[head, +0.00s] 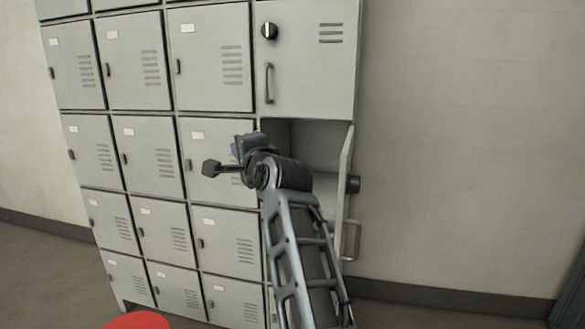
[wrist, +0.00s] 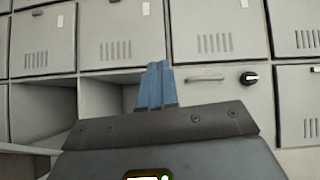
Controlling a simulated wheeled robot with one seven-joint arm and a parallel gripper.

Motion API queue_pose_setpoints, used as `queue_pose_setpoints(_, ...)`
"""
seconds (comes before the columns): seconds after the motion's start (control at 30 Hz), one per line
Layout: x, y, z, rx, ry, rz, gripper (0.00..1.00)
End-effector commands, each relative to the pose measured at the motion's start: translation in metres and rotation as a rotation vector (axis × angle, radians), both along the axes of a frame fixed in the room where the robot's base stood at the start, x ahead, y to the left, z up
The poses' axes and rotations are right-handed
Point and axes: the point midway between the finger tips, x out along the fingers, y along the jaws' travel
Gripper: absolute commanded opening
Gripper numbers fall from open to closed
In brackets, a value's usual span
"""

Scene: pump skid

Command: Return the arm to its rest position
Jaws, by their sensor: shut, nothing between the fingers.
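My arm reaches up in front of the grey locker bank (head: 217,60) in the head view. My gripper (head: 236,151) is in front of the lockers, left of the open compartment, and appears small and partly hidden by my wrist. In the wrist view its two blue fingers (wrist: 156,84) are together with nothing between them. The open compartment (head: 318,150) looks empty where I can see into it; my arm hides part of it. Its door (head: 346,190) is swung out to the right. The compartment also shows in the wrist view (wrist: 42,112).
The door above the open compartment has a black knob (head: 269,31) and a bar handle (head: 269,83) and is closed. The open door's handle (head: 350,241) sticks out close right of my arm. A red rounded thing (head: 140,321) shows at the bottom edge. Bare wall (head: 460,140) lies right.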

Motion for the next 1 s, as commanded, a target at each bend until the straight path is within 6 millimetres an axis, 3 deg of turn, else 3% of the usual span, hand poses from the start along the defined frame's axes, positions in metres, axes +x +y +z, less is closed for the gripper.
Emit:
queue_pose_setpoints(0.27,-0.018,-0.046,-0.07,-0.119,-0.029,-0.06,0.0)
queue_pose_setpoints(0.47,-0.056,-0.102,-0.148,-0.273,-0.062,-0.121,0.0)
queue_pose_setpoints(0.7,-0.129,-0.175,-0.232,-0.487,-0.106,-0.183,0.0)
queue_pose_setpoints(1.0,-0.245,-0.248,-0.3,-0.74,-0.143,-0.223,0.0)
